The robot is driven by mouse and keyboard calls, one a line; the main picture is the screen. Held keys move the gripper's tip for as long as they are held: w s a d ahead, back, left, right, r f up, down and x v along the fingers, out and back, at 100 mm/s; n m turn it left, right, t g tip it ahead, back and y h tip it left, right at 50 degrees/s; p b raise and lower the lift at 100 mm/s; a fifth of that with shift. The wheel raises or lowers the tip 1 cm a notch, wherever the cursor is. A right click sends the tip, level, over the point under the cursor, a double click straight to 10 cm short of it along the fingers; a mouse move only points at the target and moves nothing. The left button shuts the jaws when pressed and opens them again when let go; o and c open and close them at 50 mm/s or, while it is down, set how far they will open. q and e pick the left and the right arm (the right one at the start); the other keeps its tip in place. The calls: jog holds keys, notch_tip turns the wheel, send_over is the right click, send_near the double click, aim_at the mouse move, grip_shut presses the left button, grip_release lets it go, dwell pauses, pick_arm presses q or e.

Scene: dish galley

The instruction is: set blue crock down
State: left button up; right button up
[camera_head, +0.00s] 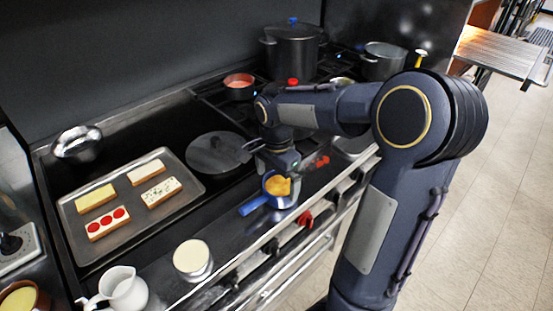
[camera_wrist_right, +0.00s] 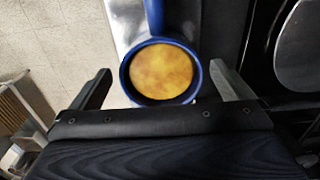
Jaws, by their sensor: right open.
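The blue crock (camera_head: 266,203) is a small round pot with a blue handle and orange-yellow contents. In the head view it stands on the front metal ledge of the stove, its handle pointing left. My right gripper (camera_head: 279,172) is over its far side and hides part of it. In the right wrist view the crock (camera_wrist_right: 191,96) lies between the two spread fingers of my right gripper (camera_wrist_right: 165,90), with a visible gap on each side. The fingers are open. My left gripper is not in view.
A tray (camera_head: 77,232) with several topped slices lies at left. A white jug (camera_head: 122,290) and a cream-topped container (camera_head: 193,262) stand in front. A dark round lid (camera_head: 212,152) lies behind the crock. Pots (camera_head: 291,52) stand at the back.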

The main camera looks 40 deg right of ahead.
aim_at(276, 189)
notch_tip(276, 189, up, 8)
jog(key=s+a+f+n+t+y, duration=0.2)
jog(key=s+a+n, duration=0.4)
jog(key=s+n, duration=0.1)
jog(key=s+a+f+n+t+y, duration=0.1)
jog(key=s+a+n+t, duration=0.2)
jog(key=s+a+n, duration=0.4)
jog(key=shift+s+f+n+t+y, duration=0.35)
jog(key=shift+s+n, duration=0.35)
jog(key=shift+s, duration=0.5)
jog(key=shift+c, duration=0.3)
